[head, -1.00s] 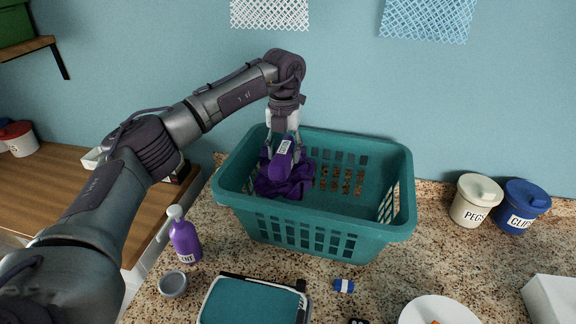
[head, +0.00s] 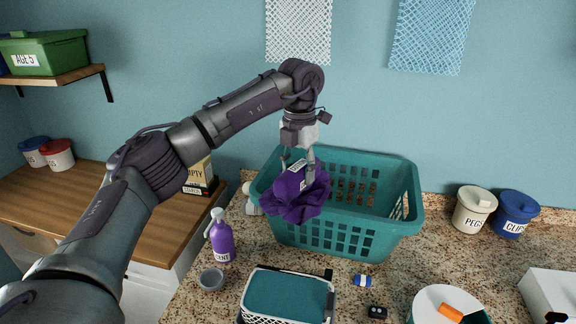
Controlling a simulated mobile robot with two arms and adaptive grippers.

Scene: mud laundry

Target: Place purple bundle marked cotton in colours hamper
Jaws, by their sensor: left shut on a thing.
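The purple bundle (head: 296,200) is a crumpled cloth with a white label whose writing I cannot read. My left gripper (head: 297,177) points down and is shut on it. The bundle hangs at the left front part of the teal laundry basket (head: 345,238), overlapping its rim in the picture. I cannot tell whether the bundle touches the rim. The part of the basket behind the bundle and gripper is hidden. I see no hamper marked colours. My right gripper is not in view.
A teal-topped container (head: 288,296) is in front. The PEGS jar (head: 473,210) and CLIPS jar (head: 515,214) stand right. A wooden surface (head: 110,210) lies left.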

